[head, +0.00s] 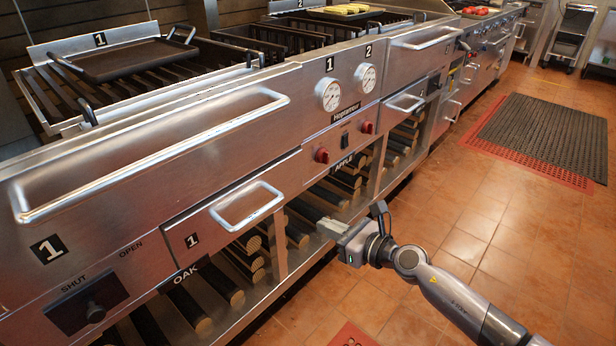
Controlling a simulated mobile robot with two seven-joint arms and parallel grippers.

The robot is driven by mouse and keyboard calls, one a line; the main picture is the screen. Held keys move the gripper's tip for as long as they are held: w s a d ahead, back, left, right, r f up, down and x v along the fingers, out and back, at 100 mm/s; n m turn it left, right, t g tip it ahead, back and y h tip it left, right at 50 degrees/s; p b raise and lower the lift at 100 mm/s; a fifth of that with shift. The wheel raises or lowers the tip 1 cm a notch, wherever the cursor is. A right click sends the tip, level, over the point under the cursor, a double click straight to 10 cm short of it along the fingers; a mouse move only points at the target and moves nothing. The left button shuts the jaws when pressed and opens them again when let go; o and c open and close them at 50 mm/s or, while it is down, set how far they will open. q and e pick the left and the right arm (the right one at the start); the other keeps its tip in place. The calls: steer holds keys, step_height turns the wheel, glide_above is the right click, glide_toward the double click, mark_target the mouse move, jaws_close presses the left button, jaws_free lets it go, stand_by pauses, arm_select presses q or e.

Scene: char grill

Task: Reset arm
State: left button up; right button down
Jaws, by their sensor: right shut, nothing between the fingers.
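My right gripper (332,227) is in the head view, at the lower middle. Its arm comes in from the lower right. The fingers are shut with nothing between them. They point left toward the open wood shelf under the grill, in front of the logs. I cannot tell whether they touch the shelf front. My left gripper is not in view.
The steel char grill (240,130) runs along the left and back, with a drawer handle (246,206) and a long upper handle (150,160) sticking out. A black griddle pan (120,60) lies on top. Logs (190,308) fill the lower shelves. The tiled floor (500,235) at right is open, with a dark mat (545,130).

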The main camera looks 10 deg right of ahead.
steer(key=s+d+n+h+p, duration=0.2)
steer(key=s+n+p, duration=0.2)
steer(key=s+n, duration=0.5)
steer(key=s+d+f+n+g+h+p, duration=0.1)
steer(key=s+d+n+h+p, duration=0.1)
steer(key=s+n, duration=0.7)
steer(key=s+d+f+n+g+h+p, duration=0.1)
steer(key=s+d+n+h+p, duration=0.1)
steer(key=s+n+p, duration=0.3)
steer(key=s+n+h, duration=0.1)
steer(key=s+n, duration=0.3)
steer(key=n, duration=0.3)
steer(key=shift+s+d+n+h+p, duration=0.25)
steer(key=shift+s+n+h+p, duration=0.05)
steer(key=shift+p, duration=0.05)
